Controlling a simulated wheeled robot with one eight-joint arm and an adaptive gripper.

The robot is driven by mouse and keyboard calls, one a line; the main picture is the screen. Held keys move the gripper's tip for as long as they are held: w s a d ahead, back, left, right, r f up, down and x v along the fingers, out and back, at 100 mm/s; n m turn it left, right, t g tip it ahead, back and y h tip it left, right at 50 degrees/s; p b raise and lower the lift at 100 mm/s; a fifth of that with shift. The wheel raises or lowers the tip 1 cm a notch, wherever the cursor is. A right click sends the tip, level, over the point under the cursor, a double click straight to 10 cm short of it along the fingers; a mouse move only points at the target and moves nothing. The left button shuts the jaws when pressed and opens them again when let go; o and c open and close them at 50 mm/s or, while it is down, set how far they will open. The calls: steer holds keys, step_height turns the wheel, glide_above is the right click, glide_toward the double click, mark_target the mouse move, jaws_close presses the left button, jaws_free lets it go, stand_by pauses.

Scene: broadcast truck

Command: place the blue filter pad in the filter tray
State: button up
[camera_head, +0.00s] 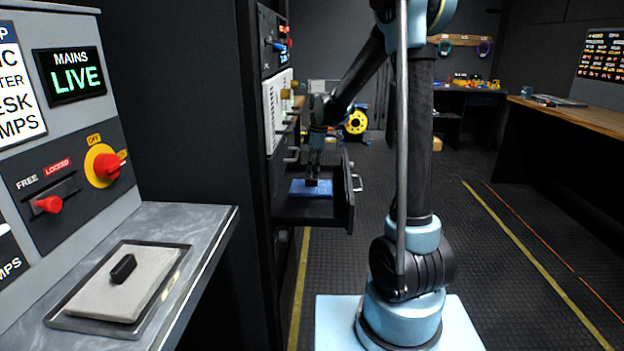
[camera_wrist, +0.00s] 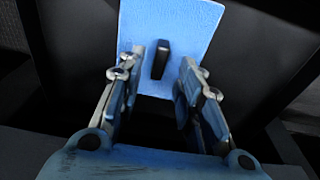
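The blue filter pad (camera_head: 325,188) lies flat in an open drawer (camera_head: 343,205) of the dark rack. It also shows in the wrist view (camera_wrist: 195,22), with a black upright grip tab (camera_wrist: 160,60) on it. My gripper (camera_head: 312,178) points down over the pad. In the wrist view my gripper (camera_wrist: 163,62) is open, its fingers on either side of the tab, with gaps showing. A shallow dark-rimmed tray (camera_head: 60,322), seemingly the filter tray, sits on the grey ledge at the left. A whitish pad (camera_head: 105,296) with a black tab lies in it.
The ledge (camera_head: 215,222) juts out below a control panel with red knobs (camera_head: 107,166). The dark rack side (camera_head: 195,100) stands between ledge and drawer. A wooden-topped desk (camera_head: 580,115) is at right. The floor between is clear.

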step_height(320, 180, up, 8)
steer(key=s+d+r+m, duration=0.2)
steer(key=s+d+m, duration=0.2)
steer(key=s+d, duration=0.5)
steer(key=s+d+f+m, duration=0.4)
steer(key=s, duration=0.4)
steer(key=s+d+f+m+t+h, duration=0.1)
steer(key=s+d+f+m, duration=0.3)
steer(key=s, duration=0.5)
steer(key=s+d+f+m+t, duration=0.1)
steer(key=s+d+f+m, duration=0.3)
steer(key=s, duration=0.5)
steer(key=shift+d+f+m, duration=0.35)
steer(key=shift+f+m, duration=0.3)
steer(key=shift+m, duration=0.05)
